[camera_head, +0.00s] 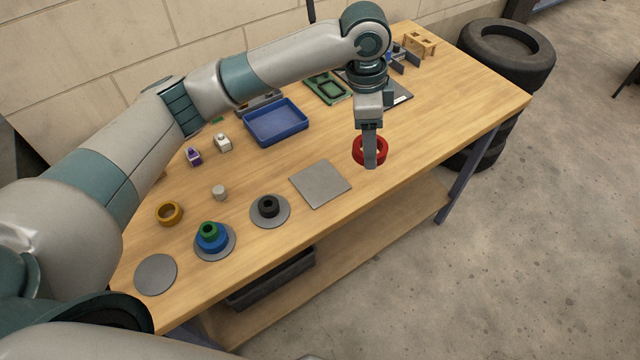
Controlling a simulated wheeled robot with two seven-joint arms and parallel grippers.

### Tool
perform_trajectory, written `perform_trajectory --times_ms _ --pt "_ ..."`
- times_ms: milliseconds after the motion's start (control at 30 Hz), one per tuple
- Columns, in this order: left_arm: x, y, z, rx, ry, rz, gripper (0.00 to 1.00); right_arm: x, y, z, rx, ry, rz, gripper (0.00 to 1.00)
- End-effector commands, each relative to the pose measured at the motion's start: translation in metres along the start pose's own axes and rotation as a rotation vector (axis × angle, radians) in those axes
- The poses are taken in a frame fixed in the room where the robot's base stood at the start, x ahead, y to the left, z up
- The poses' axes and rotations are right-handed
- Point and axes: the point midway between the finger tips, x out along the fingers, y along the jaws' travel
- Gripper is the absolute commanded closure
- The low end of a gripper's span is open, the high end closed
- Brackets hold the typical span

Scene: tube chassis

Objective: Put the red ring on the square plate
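The red ring (383,154) is near the table's front edge, right of the square grey plate (320,184). The plate lies flat and its top is bare. My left gripper (370,152) points straight down at the ring, with a finger in front of the ring's middle. The fingers line up in this view, so I cannot tell whether they are closed on the ring's wall. Whether the ring touches the table is also unclear. My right gripper is not in view.
Round grey plates hold a black ring (268,206) and stacked blue and green rings (211,237). Another round plate (156,274) is empty. A yellow ring (169,213), a small white cylinder (219,192) and a blue tray (276,123) stand farther back. Tyres (509,55) stand beyond the table's right end.

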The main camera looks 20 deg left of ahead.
Motion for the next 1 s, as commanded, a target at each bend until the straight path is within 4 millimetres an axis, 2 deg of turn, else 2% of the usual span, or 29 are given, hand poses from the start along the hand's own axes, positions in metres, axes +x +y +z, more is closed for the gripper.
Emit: perform_trajectory --times_ms 200,633,767,1000 --pt "0.011 -0.001 -0.011 0.106 0.007 0.012 0.70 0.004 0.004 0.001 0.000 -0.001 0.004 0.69" --pt "0.011 -0.002 -0.008 0.113 0.006 0.013 0.70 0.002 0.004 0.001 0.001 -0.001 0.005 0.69" --pt "0.015 -0.003 0.002 0.111 0.006 0.013 0.70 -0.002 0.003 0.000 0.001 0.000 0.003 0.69" --pt "0.031 -0.005 0.045 0.110 0.003 0.014 0.70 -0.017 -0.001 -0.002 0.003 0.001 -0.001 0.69"
